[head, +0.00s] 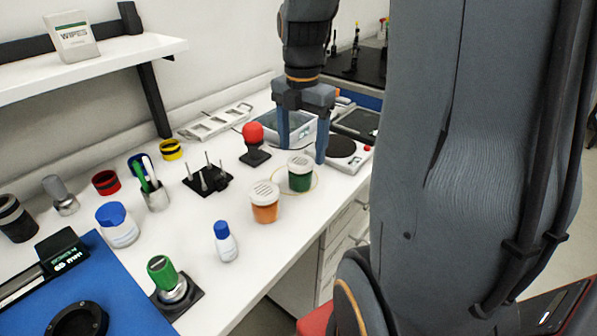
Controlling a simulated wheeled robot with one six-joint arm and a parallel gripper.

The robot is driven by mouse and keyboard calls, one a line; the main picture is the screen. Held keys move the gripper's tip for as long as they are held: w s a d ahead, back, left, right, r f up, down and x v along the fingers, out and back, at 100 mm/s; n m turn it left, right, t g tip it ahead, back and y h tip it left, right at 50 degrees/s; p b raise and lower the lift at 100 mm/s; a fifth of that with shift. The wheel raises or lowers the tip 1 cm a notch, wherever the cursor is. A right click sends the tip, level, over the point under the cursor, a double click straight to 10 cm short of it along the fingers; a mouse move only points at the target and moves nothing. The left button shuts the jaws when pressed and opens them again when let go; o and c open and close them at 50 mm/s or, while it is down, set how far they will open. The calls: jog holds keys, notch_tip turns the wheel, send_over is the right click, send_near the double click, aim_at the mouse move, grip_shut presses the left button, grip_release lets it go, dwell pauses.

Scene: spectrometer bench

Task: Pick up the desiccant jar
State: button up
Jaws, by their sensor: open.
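Two small jars with white slotted lids stand upright near the bench's front edge: an orange jar (265,207) and, behind it to the right, a green jar (300,179). No label is readable, so I cannot tell which is the desiccant jar. A thin yellowish ring shows on the bench around the green jar. My gripper (302,146) points down with its two blue-grey fingers apart and nothing between them. It appears above and just behind the green jar, apart from it; the exact height is hard to judge.
A red-topped black stand (254,143) is left of my gripper. A round-plated device (342,152) is close on the right and a clear tray (290,128) behind. A blue-capped bottle (225,242) and blue-lidded tub (117,226) stand nearer. My arm hides the right side.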

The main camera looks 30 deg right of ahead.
aim_at(300, 161)
jog(key=f, duration=0.3)
jog(key=f+p, duration=0.1)
jog(key=f, duration=0.2)
jog(key=shift+a+f, duration=0.2)
jog(key=shift+f, duration=0.05)
jog(key=shift+c, duration=0.4)
jog(key=c, duration=1.1)
